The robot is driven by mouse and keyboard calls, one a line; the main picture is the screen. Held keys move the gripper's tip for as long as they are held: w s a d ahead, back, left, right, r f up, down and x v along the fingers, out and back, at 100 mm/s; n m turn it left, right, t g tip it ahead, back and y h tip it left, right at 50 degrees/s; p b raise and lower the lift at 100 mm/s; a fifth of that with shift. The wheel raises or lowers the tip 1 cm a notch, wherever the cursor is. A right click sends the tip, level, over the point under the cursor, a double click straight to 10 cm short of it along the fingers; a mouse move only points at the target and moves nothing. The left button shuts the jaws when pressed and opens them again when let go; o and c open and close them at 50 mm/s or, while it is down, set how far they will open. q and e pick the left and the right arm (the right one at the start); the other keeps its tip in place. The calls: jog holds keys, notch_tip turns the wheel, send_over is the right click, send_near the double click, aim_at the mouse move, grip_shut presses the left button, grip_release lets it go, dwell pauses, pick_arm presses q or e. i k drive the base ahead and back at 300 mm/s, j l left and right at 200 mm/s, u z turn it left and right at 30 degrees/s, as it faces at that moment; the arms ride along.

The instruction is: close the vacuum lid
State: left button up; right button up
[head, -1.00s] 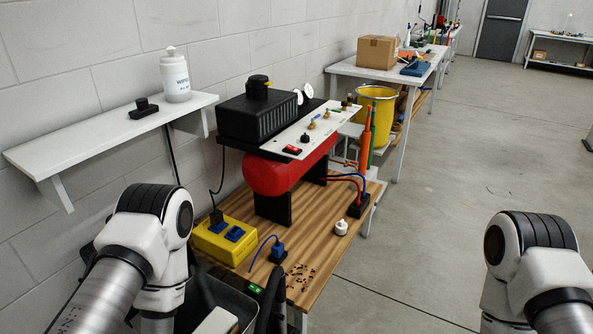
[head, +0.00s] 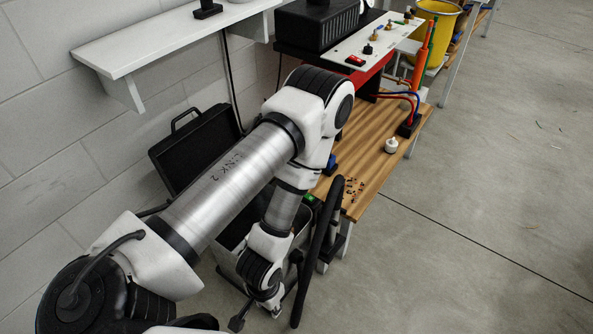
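The vacuum's black lid (head: 190,150), with a handle on its top edge, stands open and upright beside the wall. The vacuum's grey body (head: 228,262) is below it at the bench's near end, largely hidden behind my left arm. My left gripper (head: 258,308) points down at the front of the vacuum, low in the view. Its fingers are small and partly hidden, so I cannot tell whether they are open or touching anything. My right gripper is out of view.
A black hose (head: 322,245) rises beside the vacuum. The wooden bench (head: 372,150) carries a small white object (head: 391,145) and scattered brown bits. A white shelf (head: 165,45) juts from the wall above the lid.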

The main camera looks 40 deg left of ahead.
aim_at(179, 158)
jog(key=k+j+z, duration=0.1)
jog(key=k+j, duration=0.2)
jog(key=j, duration=0.35)
jog(key=k+j+z, duration=0.1)
jog(key=k+j, duration=0.25)
jog(key=j, duration=0.25)
jog(key=k+j, duration=0.35)
jog(key=j, duration=0.2)
jog(key=k+j+z, duration=0.15)
jog(key=k+j, duration=0.2)
jog(key=j, duration=0.25)
jog(key=k+j+z, duration=0.1)
jog(key=k+j, duration=0.3)
jog(key=j, duration=0.15)
jog(key=l+u, duration=0.3)
